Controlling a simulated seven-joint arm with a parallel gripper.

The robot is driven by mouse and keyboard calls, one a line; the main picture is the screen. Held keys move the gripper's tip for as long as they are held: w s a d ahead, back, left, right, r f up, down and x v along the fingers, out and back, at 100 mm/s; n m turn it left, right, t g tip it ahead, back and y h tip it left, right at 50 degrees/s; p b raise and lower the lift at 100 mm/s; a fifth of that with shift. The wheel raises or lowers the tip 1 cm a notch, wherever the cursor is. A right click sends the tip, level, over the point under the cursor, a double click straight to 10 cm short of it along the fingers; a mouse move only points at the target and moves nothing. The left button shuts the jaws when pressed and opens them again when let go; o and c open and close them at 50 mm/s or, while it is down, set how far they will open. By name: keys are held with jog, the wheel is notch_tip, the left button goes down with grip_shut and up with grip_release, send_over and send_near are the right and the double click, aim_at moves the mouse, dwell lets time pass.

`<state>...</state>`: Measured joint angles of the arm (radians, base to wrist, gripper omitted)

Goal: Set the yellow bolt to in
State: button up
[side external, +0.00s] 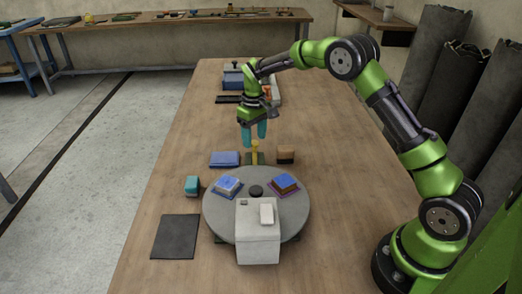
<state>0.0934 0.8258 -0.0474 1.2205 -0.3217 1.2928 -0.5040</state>
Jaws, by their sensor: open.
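The yellow bolt (254,146) stands at the back edge of the round grey turntable, on a small olive-coloured mount (255,159). Whether the bolt is in or out cannot be told at this size. My gripper (254,142) points down with its teal fingers above and around the top of the bolt in this view. The fingers are open, with a gap between them. Whether they touch the bolt cannot be told.
A blue block (225,159) and a tan-and-black block (285,155) flank the bolt. A teal block (192,185) and dark mat (175,236) lie left. Blue equipment (233,79) stands behind.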

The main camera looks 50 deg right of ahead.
jog(key=shift+f, duration=0.6)
grip_shut()
